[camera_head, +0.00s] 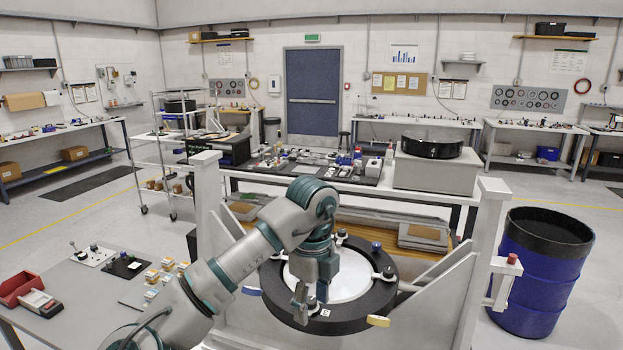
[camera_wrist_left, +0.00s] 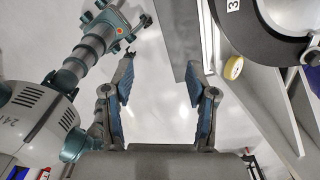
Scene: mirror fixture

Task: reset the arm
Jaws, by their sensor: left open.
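My left arm reaches in from the lower left in the head view, and its gripper (camera_head: 310,298) hangs pointing down in front of the round mirror fixture. In the left wrist view the two fingers of this gripper (camera_wrist_left: 160,95) stand wide apart with nothing between them. The fixture has a thick black ring (camera_head: 362,318) around a pale disc (camera_head: 350,285), with several clamps and knobs on the ring. In the wrist view part of the ring (camera_wrist_left: 240,25) is at the upper right, beside the fingers. The other arm (camera_wrist_left: 95,40) shows at the left there; its gripper cannot be made out.
A white frame with posts (camera_head: 487,220) surrounds the fixture. A blue drum (camera_head: 540,285) stands at the right. A grey table (camera_head: 75,310) with a red bin (camera_head: 18,288) and small parts is at the lower left. A cluttered workbench (camera_head: 290,175) stands behind the fixture.

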